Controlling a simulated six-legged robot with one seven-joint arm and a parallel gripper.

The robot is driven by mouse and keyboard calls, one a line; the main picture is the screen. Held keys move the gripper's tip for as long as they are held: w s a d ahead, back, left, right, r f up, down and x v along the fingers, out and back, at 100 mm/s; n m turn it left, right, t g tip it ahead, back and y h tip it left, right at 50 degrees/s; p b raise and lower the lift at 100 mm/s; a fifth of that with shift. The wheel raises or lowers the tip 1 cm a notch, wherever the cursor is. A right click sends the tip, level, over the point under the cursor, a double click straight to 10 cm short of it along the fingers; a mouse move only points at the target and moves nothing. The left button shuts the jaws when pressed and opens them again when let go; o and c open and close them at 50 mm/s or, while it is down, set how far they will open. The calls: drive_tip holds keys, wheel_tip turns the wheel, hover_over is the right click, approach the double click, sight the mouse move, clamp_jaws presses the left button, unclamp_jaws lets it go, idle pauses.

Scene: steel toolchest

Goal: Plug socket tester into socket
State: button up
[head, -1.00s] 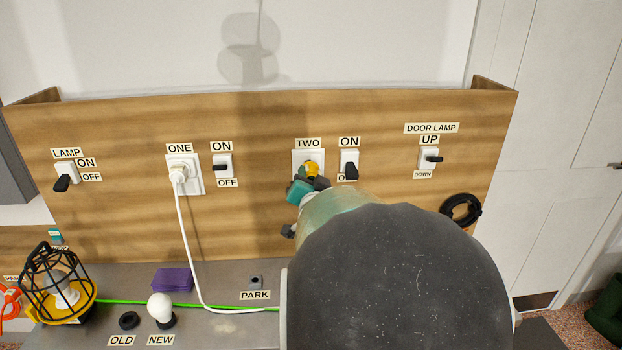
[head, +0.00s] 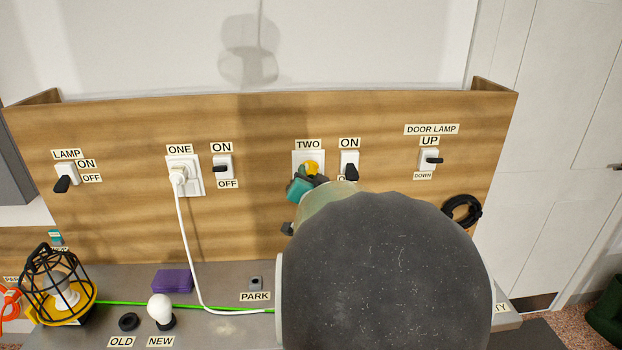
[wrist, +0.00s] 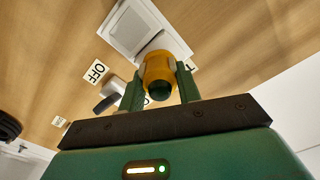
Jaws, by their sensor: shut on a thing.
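The socket tester (head: 312,167) is a small yellow body, seen in front of the socket marked TWO (head: 298,156) on the wooden board. My gripper (wrist: 160,84) is shut on the tester, which shows in the wrist view (wrist: 158,68) as yellow with a dark green end, between two green fingers. In the wrist view the white socket plate (wrist: 122,26) lies right behind the tester. The tester hides part of the socket, and I cannot tell whether its pins are in. My arm hides the space below the socket in the head view.
A switch (head: 349,161) with a black lever is close right of socket TWO. Socket ONE (head: 195,163) holds a white plug with a cord. A caged lamp (head: 58,288), a white bulb (head: 159,307) and a purple block (head: 173,280) are on the bench at the left.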

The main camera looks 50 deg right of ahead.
drive_tip(key=shift+x, duration=0.85)
drive_tip(key=o, duration=1.2)
drive_tip(key=shift+c, duration=0.2)
drive_tip(key=shift+s+a, duration=0.1)
drive_tip(key=shift+a, duration=0.05)
